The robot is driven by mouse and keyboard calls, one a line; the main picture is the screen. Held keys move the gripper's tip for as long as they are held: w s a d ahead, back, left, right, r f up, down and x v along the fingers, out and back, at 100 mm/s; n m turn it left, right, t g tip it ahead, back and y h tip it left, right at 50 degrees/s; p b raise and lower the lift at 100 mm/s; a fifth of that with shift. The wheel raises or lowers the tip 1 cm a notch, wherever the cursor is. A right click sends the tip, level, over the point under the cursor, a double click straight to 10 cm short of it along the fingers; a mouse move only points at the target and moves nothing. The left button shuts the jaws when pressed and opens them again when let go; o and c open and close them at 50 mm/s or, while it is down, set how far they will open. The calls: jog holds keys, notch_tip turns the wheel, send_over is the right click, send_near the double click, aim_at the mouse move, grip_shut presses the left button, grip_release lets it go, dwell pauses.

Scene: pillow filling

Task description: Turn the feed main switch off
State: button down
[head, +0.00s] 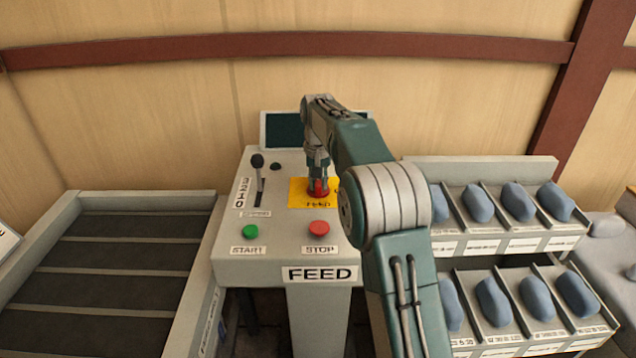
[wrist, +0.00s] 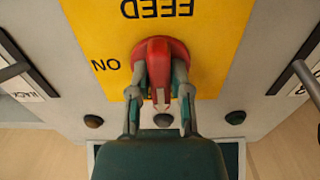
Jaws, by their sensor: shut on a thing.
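The feed main switch is a red rotary knob (head: 318,187) on a yellow plate (head: 297,190) marked FEED, on top of the grey FEED console (head: 281,268). In the wrist view the red knob (wrist: 152,52) sits on the yellow plate (wrist: 215,40), with the word ON beside it. My gripper (head: 318,180) points down onto the knob. In the wrist view my gripper's fingers (wrist: 160,85) are closed on the knob's two sides. The knob's far side is partly hidden by the fingers.
A black-knobbed lever (head: 258,175) stands left of the switch. A green START button (head: 250,232) and a red STOP button (head: 319,229) sit at the console's front. A dark screen (head: 283,131) is behind. Racks of blue pillows (head: 518,203) stand right; a slatted conveyor (head: 115,258) lies left.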

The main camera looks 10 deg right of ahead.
aim_at(317, 180)
dwell(0.4)
jog(key=c, duration=0.6)
grip_release()
jog(key=shift+w+a+f, duration=0.1)
jog(key=shift+w, duration=0.05)
jog(key=shift+o, duration=0.2)
notch_tip(317, 180, up, 12)
